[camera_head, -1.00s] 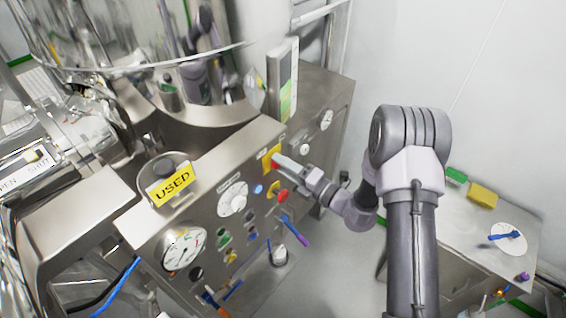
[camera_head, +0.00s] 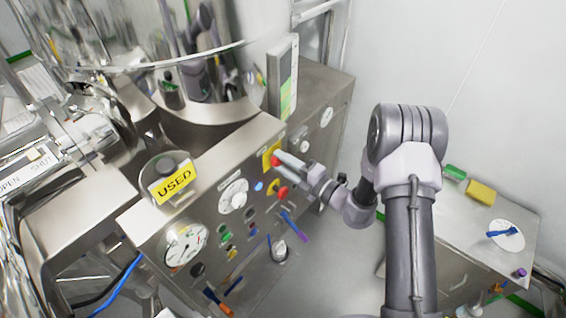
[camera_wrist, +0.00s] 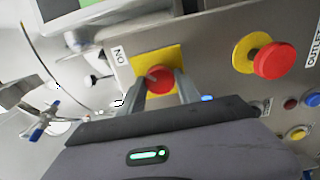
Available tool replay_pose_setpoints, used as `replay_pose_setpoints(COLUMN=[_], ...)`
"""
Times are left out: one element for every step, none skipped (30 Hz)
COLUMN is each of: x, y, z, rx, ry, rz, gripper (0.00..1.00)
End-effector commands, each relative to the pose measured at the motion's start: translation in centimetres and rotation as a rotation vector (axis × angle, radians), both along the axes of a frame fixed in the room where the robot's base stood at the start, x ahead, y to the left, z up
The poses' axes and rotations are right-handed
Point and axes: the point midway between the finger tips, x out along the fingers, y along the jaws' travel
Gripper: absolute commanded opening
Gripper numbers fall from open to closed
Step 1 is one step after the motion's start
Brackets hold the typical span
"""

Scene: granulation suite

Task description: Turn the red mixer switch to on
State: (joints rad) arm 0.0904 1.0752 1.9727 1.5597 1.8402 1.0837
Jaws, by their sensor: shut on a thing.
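The red mixer switch (camera_wrist: 160,80) is a round red knob on a square yellow plate (camera_wrist: 172,54) on the steel control panel. A white "ON" label (camera_wrist: 119,55) is beside the plate in the wrist view. My gripper (camera_wrist: 166,84) has one finger on each side of the knob and is shut on it. In the head view my gripper (camera_head: 282,161) reaches the panel from the right, and the switch's yellow plate (camera_head: 268,154) shows behind the fingers. The fingers hide part of the knob.
A red mushroom button on a yellow base (camera_wrist: 271,60) is close beside the switch, with several small coloured buttons beyond. A display (camera_head: 283,78) stands above the panel. A steel table (camera_head: 460,235) is at right.

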Motion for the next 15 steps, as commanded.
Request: replay_pose_setpoints(x=[-0.03, -0.03, -0.03, -0.03, -0.03, -0.02, -0.02, -0.02, -0.02, -0.02, -0.01, -0.01, -0.04, -0.1, -0.26], y=[0.01, 0.01, 0.01, 0.01, 0.01, 0.0, 0.0, 0.0, 0.01, 0.01, 0.0, 0.0, -0.05, -0.18, -0.47], z=[-0.04, -0.04, -0.04, -0.03, -0.03, -0.03, -0.02, -0.02, -0.02, -0.02, -0.01, -0.01, -0.02, -0.04, -0.09], rx=[0.0, 0.0, 0.0, 0.0, 0.0, 0.001, 0.001, 0.001, 0.0, 0.0, 0.0, 0.0, 0.0, 0.0, -0.001], ry=[0.001, 0.001, 0.001, 0.001, 0.001, 0.001, 0.001, 0.001, 0.0, 0.0, 0.0, 0.0, 0.0, 0.0, 0.001], rz=[0.0, 0.0, 0.0, 0.0, 0.0, 0.0, 0.0, 0.0, 0.0, 0.0, 0.0, 0.0, 0.0, -0.001, -0.001], gripper=[0.41, 0.47, 0.55, 0.61, 0.61, 0.61, 0.61, 0.61, 0.61, 0.61, 0.61, 0.61, 0.61, 0.61, 0.61])
